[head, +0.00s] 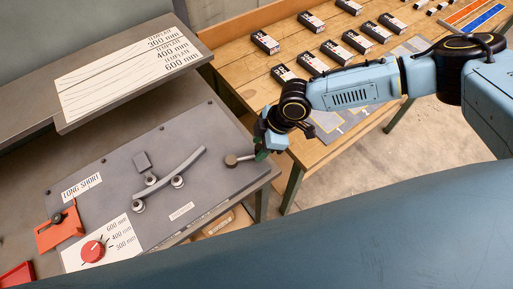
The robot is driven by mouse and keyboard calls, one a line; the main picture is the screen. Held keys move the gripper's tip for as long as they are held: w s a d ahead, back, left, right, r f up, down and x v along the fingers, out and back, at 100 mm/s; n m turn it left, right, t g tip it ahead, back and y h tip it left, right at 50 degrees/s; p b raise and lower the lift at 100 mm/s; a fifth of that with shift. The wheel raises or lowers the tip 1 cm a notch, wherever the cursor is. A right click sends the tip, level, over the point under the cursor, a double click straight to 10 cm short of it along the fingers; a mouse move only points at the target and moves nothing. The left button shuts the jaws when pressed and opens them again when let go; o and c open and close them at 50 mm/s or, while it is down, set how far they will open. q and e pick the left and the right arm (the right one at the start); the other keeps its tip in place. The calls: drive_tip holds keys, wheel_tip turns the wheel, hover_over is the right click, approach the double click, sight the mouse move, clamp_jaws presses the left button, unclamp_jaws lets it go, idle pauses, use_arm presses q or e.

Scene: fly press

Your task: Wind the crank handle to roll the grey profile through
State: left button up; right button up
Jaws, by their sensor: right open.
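The grey profile (190,165) is a bent bar lying on the grey machine panel, among small round rollers (177,181). The crank handle (232,160) is at the panel's right edge; a round hub and a short arm pointing right show. My right gripper (260,151) is open at the outer end of that arm, beside a small dark green part. The gripper's own wrist hides much of this spot, so I cannot tell whether the fingers are around the handle or touching it. My left gripper is not in view.
A red dial (92,251) with length marks and an orange LONG/SHORT lever (58,230) are at the panel's left. A template board (130,62) lies behind. A wooden table (235,65) with several small boxes stands at the back right, under my right arm.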

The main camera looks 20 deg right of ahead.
drive_tip(key=shift+x, duration=1.35)
drive_tip(key=shift+c, duration=0.4)
clamp_jaws()
